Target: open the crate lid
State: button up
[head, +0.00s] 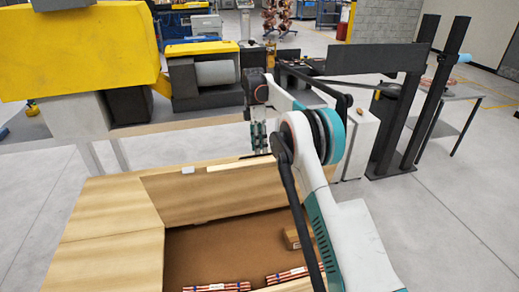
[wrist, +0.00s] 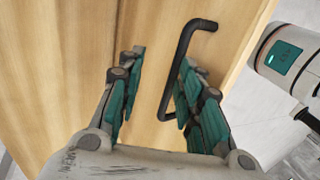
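The wooden crate (head: 108,245) stands in front of me in the head view. Its inside is visible, and a wide wooden panel (head: 215,192) rises along its far side; I cannot tell whether this is the lid or a wall. In the wrist view, a black bar handle (wrist: 178,65) is fixed on a pale wooden panel (wrist: 70,50). My gripper (wrist: 160,68) is open, its fingers apart, with the handle's bar showing between them, nearer the right finger. No grip on it shows.
Striped bundles (head: 217,287) and a small cardboard box (head: 292,238) lie inside the crate. A workbench with a yellow machine (head: 80,50) stands behind it at the left. A dark machine frame (head: 385,62) stands at the back right.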

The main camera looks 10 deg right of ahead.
notch_tip(320, 180, up, 8)
jog(key=shift+s+r, duration=0.2)
jog(key=shift+s, duration=0.05)
jog(key=shift+r, duration=0.1)
jog(key=s+r+m+t+b, duration=0.3)
jog(key=s+r+m, duration=0.2)
jog(key=s+r, duration=0.3)
jog(key=s+r+m+t+b, duration=0.25)
jog(key=s+m, duration=0.25)
jog(key=s, duration=0.7)
jog(key=s+f+m+t+b, duration=0.2)
jog(key=s+f+m, duration=0.2)
jog(key=s+f, duration=0.4)
jog(key=s+f+m+t+b, duration=0.1)
jog(key=s+f+m+t, duration=0.2)
jog(key=s+f, duration=0.5)
jog(key=s+a, duration=0.1)
jog(key=s, duration=0.6)
jog(key=shift+s+m+b, duration=0.2)
jog(key=shift+m+b, duration=0.15)
jog(key=shift+m, duration=0.05)
jog(key=shift+s+f+t, duration=0.2)
jog(key=shift+f+t, duration=0.1)
jog(key=shift+t, duration=0.05)
grip_shut()
